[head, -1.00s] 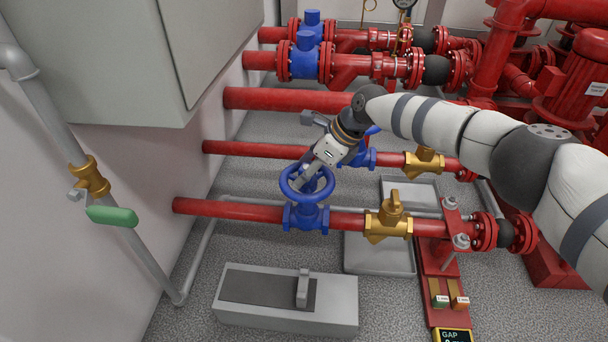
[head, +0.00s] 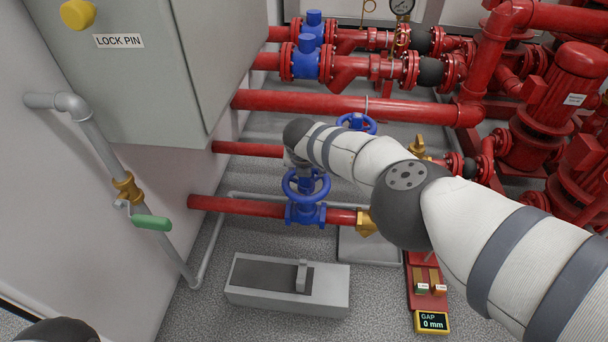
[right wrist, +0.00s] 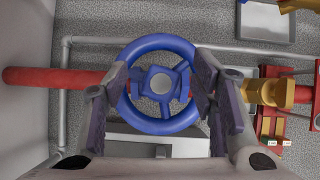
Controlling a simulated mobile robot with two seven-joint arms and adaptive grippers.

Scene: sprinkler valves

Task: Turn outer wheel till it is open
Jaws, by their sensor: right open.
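The outer wheel is the nearer blue handwheel (head: 306,184) on the front red pipe. It shows from above in the right wrist view (right wrist: 159,127), with its hub in the middle. My right gripper (right wrist: 160,92) points down over this wheel, open, with one finger at the left side of the rim and one at the right. Whether the fingers touch the rim, I cannot tell. In the head view, my own arm mostly hides the right gripper. A second blue wheel (head: 357,123) sits farther back. My left gripper is not in view.
A brass fitting (head: 366,222) is right of the outer wheel. A grey box with a pedal-like lever (head: 288,286) lies on the floor in front. A green-handled valve (head: 151,223) is on the left wall pipe. A gauge (head: 432,322) reads 0 mm.

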